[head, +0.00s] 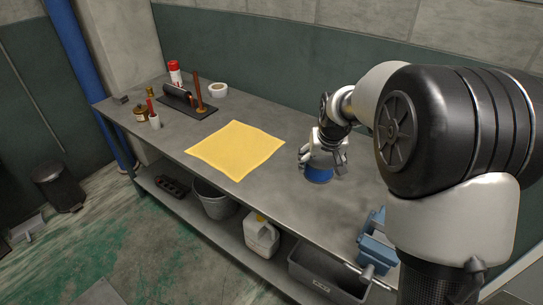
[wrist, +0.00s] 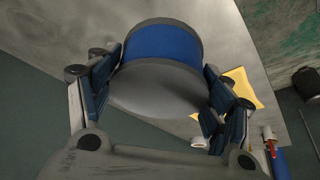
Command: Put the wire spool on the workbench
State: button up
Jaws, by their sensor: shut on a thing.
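The wire spool is a blue roll with grey end discs; its blue part (head: 318,175) shows under my gripper (head: 322,159) in the head view. In the wrist view the spool (wrist: 166,42) sits between the two dark finger pads, which press on its sides. My gripper is shut on it. The spool is over the grey workbench (head: 270,203), right of the yellow cloth. It is at or just above the top; I cannot tell whether it touches. My gripper hides its upper part in the head view.
The yellow cloth (head: 236,150) lies flat mid-bench. A blue vise (head: 376,243) is at the near right end. A dark tray with tools (head: 187,106), a tape roll (head: 218,89) and a red-and-white can (head: 175,73) stand at the far left. Bare bench surrounds the spool.

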notch_tip(320, 180, down, 20)
jog(key=b, duration=0.6)
jog(key=shift+w, duration=0.1)
jog(key=shift+f, duration=0.1)
jog(key=o, duration=1.5)
